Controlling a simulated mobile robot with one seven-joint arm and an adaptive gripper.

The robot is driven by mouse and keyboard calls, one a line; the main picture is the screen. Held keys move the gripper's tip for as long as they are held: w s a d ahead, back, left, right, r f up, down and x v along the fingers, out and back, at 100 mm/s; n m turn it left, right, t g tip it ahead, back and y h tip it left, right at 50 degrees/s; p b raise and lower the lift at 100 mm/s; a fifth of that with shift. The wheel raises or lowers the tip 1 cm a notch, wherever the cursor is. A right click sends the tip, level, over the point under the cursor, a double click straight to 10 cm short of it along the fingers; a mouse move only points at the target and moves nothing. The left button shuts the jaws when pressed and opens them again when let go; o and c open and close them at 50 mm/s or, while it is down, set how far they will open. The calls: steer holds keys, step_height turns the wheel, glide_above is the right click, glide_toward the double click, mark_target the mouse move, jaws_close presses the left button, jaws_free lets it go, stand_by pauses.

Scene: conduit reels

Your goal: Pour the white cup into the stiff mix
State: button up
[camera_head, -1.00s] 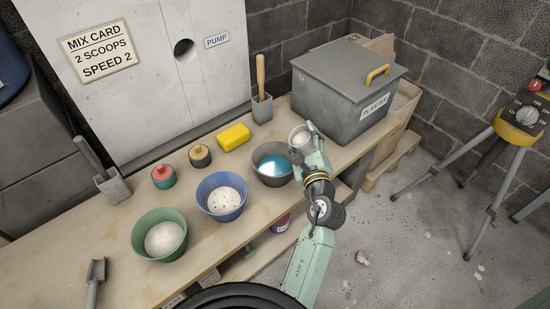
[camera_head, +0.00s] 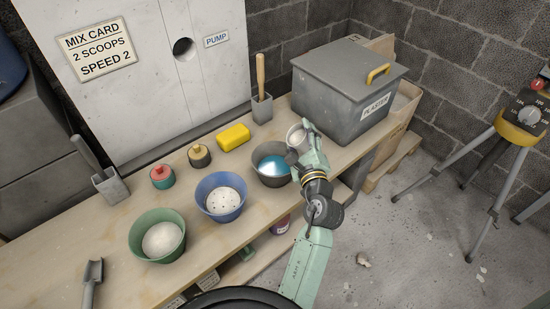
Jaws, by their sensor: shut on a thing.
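The white cup (camera_head: 297,138) is held in my gripper (camera_head: 305,143), which is shut on it. The cup is above the right rim of the grey bowl and leans left. Its contents are hard to make out now. The grey bowl (camera_head: 272,181) holds a glossy blue surface. The blue bowl (camera_head: 219,205) holds a pale, flat mix dotted with dark pits. The green bowl (camera_head: 145,245) holds a pale, rounded, lumpy mass. No bowl is labelled as the stiff mix. No stream from the cup is visible.
A grey plaster bin (camera_head: 345,92) stands behind my gripper at the right. A scoop (camera_head: 92,280) lies front left.

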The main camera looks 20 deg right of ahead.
steer(key=shift+a+r+n+b, duration=0.1)
steer(key=shift+r+n+b, duration=0.05)
steer(key=shift+n+b, duration=0.15)
steer(key=shift+a+f+n+b, duration=0.15)
steer(key=shift+f+n+b, duration=0.6)
steer(key=shift+b, duration=0.95)
steer(key=shift+w+a+r+n+b, duration=0.1)
steer(key=shift+a+r+n+b, duration=0.2)
steer(key=shift+n+b, duration=0.65)
steer(key=shift+a+r+n+b, duration=0.1)
steer(key=shift+r+n+b, duration=0.3)
steer(key=shift+n+b, duration=0.5)
steer(key=shift+w+a+f+n+b, duration=0.1)
steer(key=shift+a+f+n+b, duration=0.2)
steer(key=shift+a+n, duration=0.15)
steer(key=shift+w+a+f+n+b, duration=0.1)
steer(key=shift+a+f+n+b, duration=0.2)
steer(key=shift+a+n, duration=0.15)
stand_by(0.7)
steer(key=shift+a+r+n+b, duration=0.15)
steer(key=shift+a+n, duration=0.05)
steer(key=shift+n, duration=0.45)
steer(key=shift+a+r+n+b, duration=0.1)
steer(key=shift+a+n+b, duration=0.1)
steer(key=shift+n, duration=0.45)
stand_by(1.2)
